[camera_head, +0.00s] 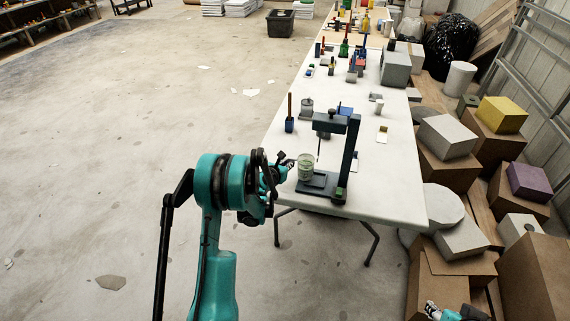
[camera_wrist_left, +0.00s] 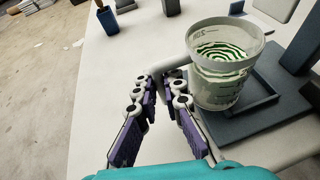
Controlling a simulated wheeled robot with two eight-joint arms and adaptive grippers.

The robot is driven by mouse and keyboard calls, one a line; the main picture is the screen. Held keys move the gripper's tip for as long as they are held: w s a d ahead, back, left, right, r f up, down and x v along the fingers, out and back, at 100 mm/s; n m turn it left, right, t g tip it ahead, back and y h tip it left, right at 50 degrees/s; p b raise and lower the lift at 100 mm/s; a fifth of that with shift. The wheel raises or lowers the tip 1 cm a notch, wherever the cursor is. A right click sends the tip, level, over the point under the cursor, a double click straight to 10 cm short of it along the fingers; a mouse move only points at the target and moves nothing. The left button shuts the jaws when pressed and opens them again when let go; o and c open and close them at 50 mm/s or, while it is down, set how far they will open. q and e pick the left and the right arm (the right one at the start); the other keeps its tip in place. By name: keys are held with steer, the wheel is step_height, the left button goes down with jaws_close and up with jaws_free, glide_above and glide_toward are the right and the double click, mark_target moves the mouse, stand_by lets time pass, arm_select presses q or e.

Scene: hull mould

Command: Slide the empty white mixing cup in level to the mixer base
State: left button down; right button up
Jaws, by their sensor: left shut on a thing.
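The mixing cup (camera_head: 305,170) is a pale, see-through cup with green rings showing inside; it also shows in the left wrist view (camera_wrist_left: 218,85). It looks upright, over the left side of the dark mixer base (camera_head: 318,183). I cannot tell whether it touches the base (camera_wrist_left: 262,115). The mixer's post (camera_head: 350,150) and head (camera_head: 330,122) stand over the base, with a thin rod hanging down. My left gripper (camera_head: 287,165) is left of the cup, its fingers (camera_wrist_left: 164,92) shut on the cup's grey side handle (camera_wrist_left: 172,66). My right gripper (camera_head: 432,309) shows only partly at the bottom edge.
The white table (camera_head: 385,195) has bare room at its front right. Boxes (camera_head: 448,136) crowd the table's right side.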

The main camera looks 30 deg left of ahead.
mark_target(299, 168)
arm_select(q)
steer(key=shift+d, duration=0.2)
steer(key=shift+d, duration=0.15)
steer(key=shift+w+d+b, duration=0.25)
steer(key=shift+d, duration=0.65)
steer(key=shift+w+d+b, duration=0.2)
steer(key=shift+w+d, duration=0.05)
steer(key=shift+d, duration=0.65)
steer(key=shift+f+b, duration=1.05)
steer(key=shift+b, duration=0.1)
steer(key=c, duration=1.1)
jaws_free()
